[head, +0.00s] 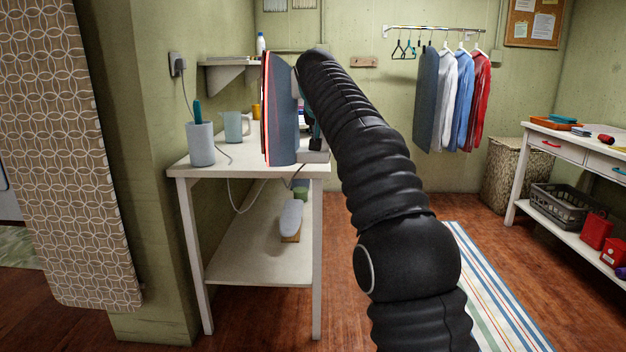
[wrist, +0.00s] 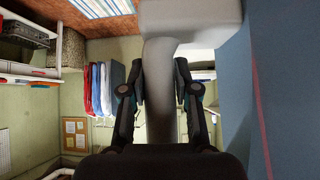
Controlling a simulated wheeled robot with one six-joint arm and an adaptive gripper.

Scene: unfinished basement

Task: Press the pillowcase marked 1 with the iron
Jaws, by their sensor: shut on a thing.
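In the wrist view my gripper (wrist: 160,76) is shut on a grey handle joined to a pale grey body, which looks like the iron (wrist: 190,18). In the head view my arm reaches to the white table, where my gripper (head: 315,143) is mostly hidden behind upright flat things. A pale grey piece at the table's right end, likely the iron (head: 313,156), shows beneath it. I see no pillowcase marked 1. The patterned padded board (head: 70,130), which looks like an ironing board, stands upright at the left.
The white table (head: 230,172) also bears a grey cup (head: 200,145) and a jug (head: 235,126). A cord hangs below. Clothes (head: 460,100) hang behind.

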